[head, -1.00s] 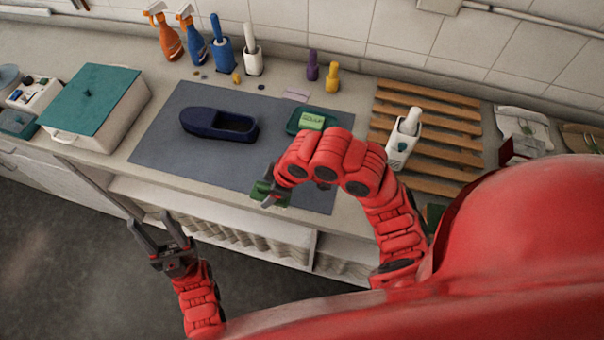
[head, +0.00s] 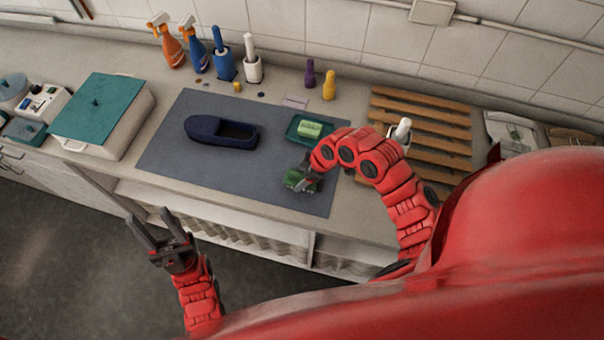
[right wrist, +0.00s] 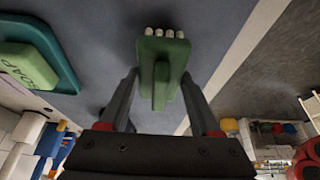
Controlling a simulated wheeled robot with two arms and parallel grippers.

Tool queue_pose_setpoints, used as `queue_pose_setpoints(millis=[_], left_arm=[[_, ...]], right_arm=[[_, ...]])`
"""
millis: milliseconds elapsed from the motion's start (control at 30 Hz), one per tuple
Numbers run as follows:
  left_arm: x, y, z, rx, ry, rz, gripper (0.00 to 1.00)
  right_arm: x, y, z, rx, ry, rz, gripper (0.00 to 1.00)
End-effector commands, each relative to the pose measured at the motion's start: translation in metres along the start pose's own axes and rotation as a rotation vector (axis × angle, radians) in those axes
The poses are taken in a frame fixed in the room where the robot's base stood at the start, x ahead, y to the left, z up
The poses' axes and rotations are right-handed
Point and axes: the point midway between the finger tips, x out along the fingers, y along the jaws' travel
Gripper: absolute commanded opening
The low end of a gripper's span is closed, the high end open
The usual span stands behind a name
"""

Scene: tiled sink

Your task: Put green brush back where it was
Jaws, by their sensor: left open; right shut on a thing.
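The green brush (head: 294,182) is in my right gripper (head: 306,174), over the right front part of the grey mat (head: 270,185). In the right wrist view the brush (right wrist: 178,48) has a green back, a raised grip between the two fingers (right wrist: 160,78) and pale bristle tufts at its far end. I cannot tell whether the brush touches the mat. My left gripper (head: 148,214) is open and empty, in front of the counter's front edge.
A teal dish (head: 292,131) with green soap (head: 310,129) lies just behind the brush. A dark blue shoe (head: 205,130) lies on the mat. A wooden rack (head: 430,115) and a white-handled brush (head: 402,128) stand right. Bottles line the back. The mat's front left is bare.

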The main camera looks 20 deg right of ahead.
Motion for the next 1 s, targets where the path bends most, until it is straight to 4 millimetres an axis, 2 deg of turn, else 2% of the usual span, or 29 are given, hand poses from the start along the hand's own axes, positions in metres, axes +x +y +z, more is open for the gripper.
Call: queue_pose_setpoints(millis=[267,300,433,833,1000], left_arm=[[-0.005,0.000,0.001,0.000,0.000,0.000,0.50],[-0.003,0.000,0.001,0.000,0.000,0.000,0.50],[-0.003,0.000,0.001,0.000,0.000,0.000,0.50],[-0.002,0.000,0.000,0.000,0.000,0.000,0.50],[-0.010,0.001,0.002,0.000,0.000,0.000,0.50]], right_arm=[[0.004,0.000,0.001,0.000,0.001,0.000,0.12],[0.003,0.000,0.000,0.000,0.001,0.000,0.71],[0.002,0.000,0.000,0.000,0.001,-0.001,0.94],[-0.003,0.000,-0.001,0.001,0.003,0.000,0.94],[-0.026,0.002,-0.001,0.000,0.007,0.005,0.94]])
